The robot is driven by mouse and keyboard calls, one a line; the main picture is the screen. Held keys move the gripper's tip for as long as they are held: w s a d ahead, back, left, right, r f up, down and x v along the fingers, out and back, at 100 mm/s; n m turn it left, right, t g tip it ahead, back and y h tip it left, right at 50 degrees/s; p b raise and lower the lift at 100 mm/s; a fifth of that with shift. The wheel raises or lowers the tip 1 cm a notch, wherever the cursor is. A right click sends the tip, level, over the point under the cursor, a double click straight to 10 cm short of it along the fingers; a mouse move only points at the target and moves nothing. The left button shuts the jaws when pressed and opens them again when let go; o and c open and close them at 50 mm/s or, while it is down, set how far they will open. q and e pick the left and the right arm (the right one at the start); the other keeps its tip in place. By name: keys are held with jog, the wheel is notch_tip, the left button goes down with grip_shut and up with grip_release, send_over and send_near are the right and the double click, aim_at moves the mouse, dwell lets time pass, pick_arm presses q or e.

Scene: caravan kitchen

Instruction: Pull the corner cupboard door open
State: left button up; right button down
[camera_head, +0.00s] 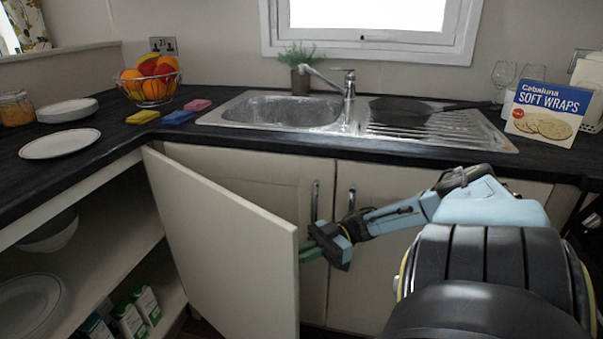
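The corner cupboard door (222,240) is a cream panel, hinged near the counter's inner corner. It stands swung out at an angle, with shelves showing to its left. My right gripper (308,252) is at the door's free right edge, with its greenish fingers close to or touching that edge. The fingertips are partly hidden behind the door, so I cannot tell whether they grip it. My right arm reaches in from the right. My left gripper is not in view.
Two closed cupboard doors with metal handles (351,200) stand behind my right gripper. The open shelves hold a white bowl (48,236), a plate and several cartons (130,320). The dark worktop (60,180) carries plates, a fruit basket, sponges, a sink and a Soft Wraps box.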

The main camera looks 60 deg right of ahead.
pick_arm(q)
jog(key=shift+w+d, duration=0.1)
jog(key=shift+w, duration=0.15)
pick_arm(e)
jog(key=shift+w+d+r+t, duration=0.25)
jog(key=shift+w+d+t, duration=0.05)
jog(key=shift+w, duration=0.15)
jog(key=c, duration=1.9)
grip_release()
jog(key=shift+c, duration=0.2)
jog(key=o, duration=0.4)
jog(key=shift+w+f, duration=0.1)
jog(key=shift+w, duration=0.15)
jog(key=shift+c, duration=0.2)
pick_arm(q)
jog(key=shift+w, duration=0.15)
pick_arm(e)
jog(key=shift+s, duration=0.2)
jog(key=shift+a+f, duration=0.1)
jog(key=shift+s, duration=0.1)
